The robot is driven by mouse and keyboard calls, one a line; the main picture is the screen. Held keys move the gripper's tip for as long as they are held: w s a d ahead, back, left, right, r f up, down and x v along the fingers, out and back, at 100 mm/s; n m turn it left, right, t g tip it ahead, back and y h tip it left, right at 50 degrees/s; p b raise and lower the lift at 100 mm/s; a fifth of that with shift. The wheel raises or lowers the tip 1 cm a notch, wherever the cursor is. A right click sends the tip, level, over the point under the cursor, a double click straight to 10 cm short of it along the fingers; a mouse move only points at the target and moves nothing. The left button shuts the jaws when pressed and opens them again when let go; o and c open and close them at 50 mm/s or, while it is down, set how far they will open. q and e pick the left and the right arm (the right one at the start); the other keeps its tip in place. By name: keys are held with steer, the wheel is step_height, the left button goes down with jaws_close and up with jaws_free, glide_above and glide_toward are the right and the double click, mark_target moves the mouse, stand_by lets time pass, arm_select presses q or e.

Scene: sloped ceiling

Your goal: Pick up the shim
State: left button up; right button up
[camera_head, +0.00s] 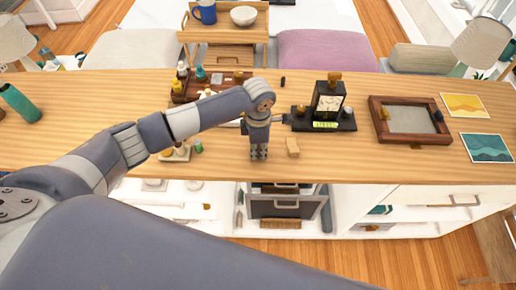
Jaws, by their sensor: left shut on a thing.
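My left gripper (259,153) points down over the front part of the wooden table (345,167), near its front edge. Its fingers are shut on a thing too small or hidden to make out. I cannot clearly tell the shim in this view. My right gripper is not in view.
A black stand with a clock-like face (328,103) stands behind the block. A framed tray (411,118) and two cards (463,105) lie right. A wooden organizer (186,92) with small bottles is behind my forearm. A green bottle (20,103) lies far left.

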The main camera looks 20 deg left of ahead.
arm_select(q)
steer(key=shift+r, duration=0.1)
steer(key=shift+r+b, duration=0.6)
steer(key=shift+s+d+r+b, duration=0.1)
steer(key=shift+s+r+b, duration=0.25)
steer(key=shift+r, duration=0.15)
steer(key=shift+s+d+r+b, duration=0.1)
steer(key=shift+s+r+b, duration=0.1)
steer(key=shift+r+b, duration=0.2)
steer(key=s+d+r+b, duration=0.1)
steer(key=s+d+b, duration=0.1)
steer(key=s, duration=0.5)
steer(key=s+d+r+b, duration=0.1)
steer(key=s+d+b, duration=0.1)
steer(key=s, duration=0.5)
steer(key=shift+s, duration=0.2)
steer(key=shift+w+f+b, duration=0.1)
steer(key=shift+b, duration=0.2)
